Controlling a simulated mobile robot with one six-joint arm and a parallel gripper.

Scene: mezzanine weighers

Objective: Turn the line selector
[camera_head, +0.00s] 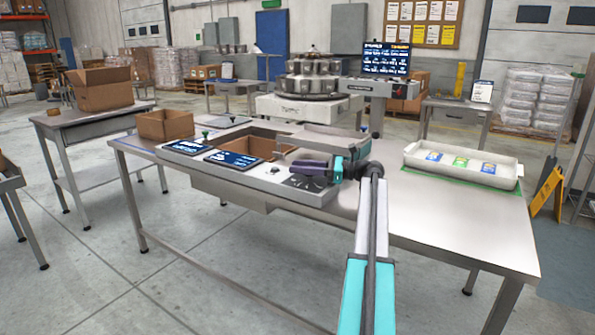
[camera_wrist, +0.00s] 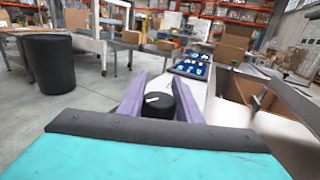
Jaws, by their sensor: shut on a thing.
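The line selector (camera_wrist: 158,103) is a black round knob with a white pointer mark, seen in the wrist view on the pale control panel. My gripper (camera_wrist: 157,97) has its two purple fingers on either side of the knob, shut on it. In the head view my gripper (camera_head: 303,168) reaches left over the panel (camera_head: 262,182) on the steel table. There the knob is hidden or too small to make out at the fingertips. In the wrist view the white mark points to the side rather than straight away from me.
Two dark screens (camera_head: 233,160) (camera_head: 187,147) sit on the panel beyond my gripper. An open cardboard box (camera_head: 262,147) is set behind the panel. A white tray (camera_head: 416,158) with several coloured packets stands on the right, where the table front (camera_head: 460,225) is clear.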

